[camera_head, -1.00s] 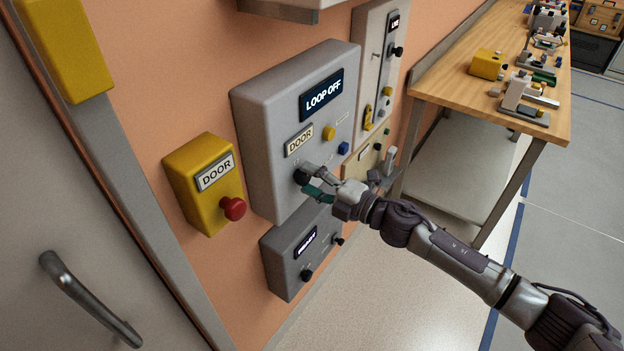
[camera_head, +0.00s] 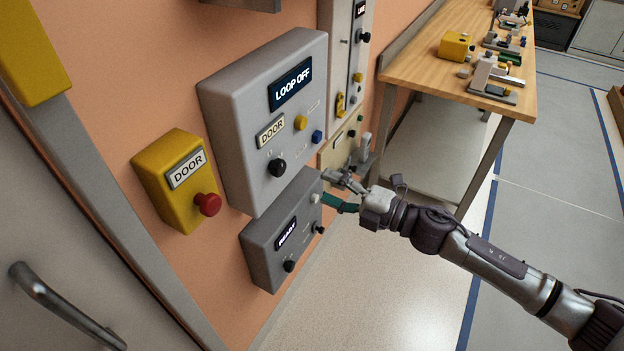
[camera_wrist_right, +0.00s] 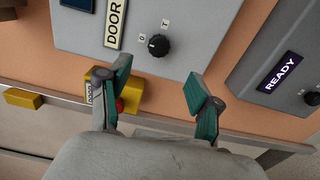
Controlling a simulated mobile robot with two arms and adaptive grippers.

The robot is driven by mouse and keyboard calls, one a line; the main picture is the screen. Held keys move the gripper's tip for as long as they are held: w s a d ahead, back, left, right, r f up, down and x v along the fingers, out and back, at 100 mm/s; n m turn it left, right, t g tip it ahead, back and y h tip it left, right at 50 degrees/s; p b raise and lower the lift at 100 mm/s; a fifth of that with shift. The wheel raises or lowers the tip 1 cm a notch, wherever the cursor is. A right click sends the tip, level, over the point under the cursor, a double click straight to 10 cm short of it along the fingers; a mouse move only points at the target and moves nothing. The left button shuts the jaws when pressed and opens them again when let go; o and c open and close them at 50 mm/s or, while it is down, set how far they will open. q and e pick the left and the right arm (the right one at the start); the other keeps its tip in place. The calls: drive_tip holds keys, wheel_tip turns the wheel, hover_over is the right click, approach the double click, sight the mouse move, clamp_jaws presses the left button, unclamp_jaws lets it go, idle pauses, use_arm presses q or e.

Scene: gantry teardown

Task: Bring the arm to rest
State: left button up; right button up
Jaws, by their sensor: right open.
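My right gripper (camera_head: 338,190) is open and empty, held out in front of the wall panels. In the right wrist view its two green-padded fingers (camera_wrist_right: 160,98) are spread apart with nothing between them. A grey panel reading LOOP OFF (camera_head: 235,105) has a black knob (camera_head: 277,167) under a DOOR label. The knob also shows beyond the fingers in the wrist view (camera_wrist_right: 158,45), apart from them. A smaller grey box reading READY (camera_head: 262,240) sits below, just left of the gripper. My left gripper is not in view.
A yellow DOOR box (camera_head: 160,195) with a red button (camera_head: 208,204) is on the wall at left, beside a grey door with a handle (camera_head: 65,308). A wooden workbench (camera_head: 425,72) with several devices stands at the back right. The floor (camera_head: 560,190) at right is clear.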

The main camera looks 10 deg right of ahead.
drive_tip(key=shift+s+d, duration=0.3)
drive_tip(key=shift+d, duration=0.15)
